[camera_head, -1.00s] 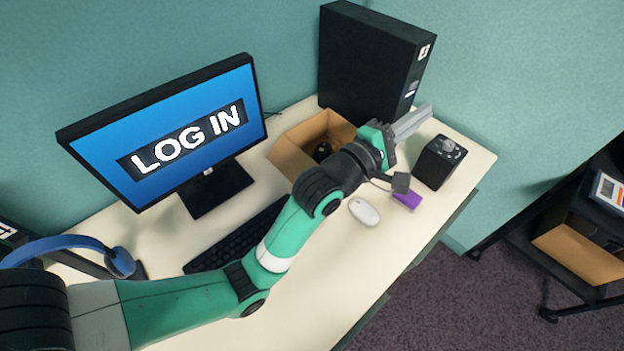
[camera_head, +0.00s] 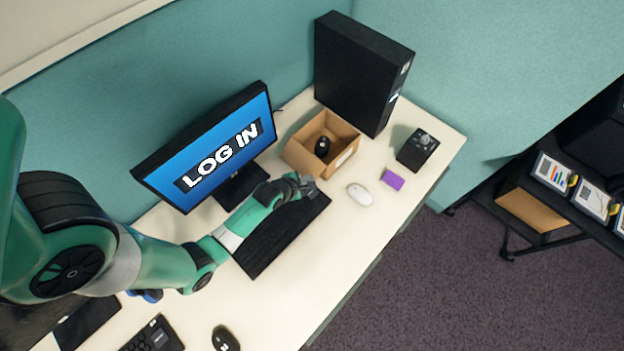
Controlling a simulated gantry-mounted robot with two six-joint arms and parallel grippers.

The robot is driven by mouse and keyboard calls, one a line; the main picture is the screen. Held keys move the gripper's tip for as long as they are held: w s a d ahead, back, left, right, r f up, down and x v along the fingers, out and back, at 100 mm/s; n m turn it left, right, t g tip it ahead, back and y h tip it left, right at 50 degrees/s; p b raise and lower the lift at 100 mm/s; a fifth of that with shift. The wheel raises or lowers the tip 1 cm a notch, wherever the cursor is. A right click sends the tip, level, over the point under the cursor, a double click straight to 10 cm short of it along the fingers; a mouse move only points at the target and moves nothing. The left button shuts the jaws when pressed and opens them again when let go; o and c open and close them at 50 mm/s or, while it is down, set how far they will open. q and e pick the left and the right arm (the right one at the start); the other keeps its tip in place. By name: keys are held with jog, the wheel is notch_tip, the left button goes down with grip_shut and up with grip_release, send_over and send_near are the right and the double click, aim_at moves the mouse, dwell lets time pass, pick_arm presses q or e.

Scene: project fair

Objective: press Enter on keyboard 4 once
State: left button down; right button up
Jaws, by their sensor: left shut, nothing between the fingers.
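A black keyboard (camera_head: 275,240) lies on the cream desk in front of a monitor (camera_head: 215,150) that reads LOG IN. Part of a second black keyboard (camera_head: 155,335) shows at the bottom left edge. I see no number on either, so I cannot tell which is keyboard 4. My left gripper (camera_head: 312,187) is shut and empty, over the far right end of the keyboard by the monitor. Whether it touches the keys, I cannot tell. The arm and gripper hide part of that keyboard's far side. My right gripper is not in view.
An open cardboard box (camera_head: 345,155) with a black mouse (camera_head: 322,147) inside stands just beyond the gripper. A white mouse (camera_head: 360,194), purple block (camera_head: 392,179), black box (camera_head: 418,150) and computer tower (camera_head: 360,70) stand to the right. Another black mouse (camera_head: 225,338) lies at the bottom.

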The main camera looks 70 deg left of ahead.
aim_at(309, 194)
pick_arm(q)
jog(key=shift+f, duration=0.1)
notch_tip(309, 194, down, 8)
jog(key=b, duration=0.8)
jog(key=shift+a, duration=0.1)
jog(key=shift+f, duration=0.3)
jog(key=shift+b, duration=0.3)
dwell(1.2)
jog(key=shift+f, duration=0.4)
jog(key=shift+f+b, duration=0.45)
jog(key=shift+b, duration=0.1)
jog(key=shift+r, duration=0.15)
dwell(0.5)
jog(key=shift+r+p, duration=0.7)
jog(key=shift+p, duration=0.2)
jog(key=shift+r, duration=0.1)
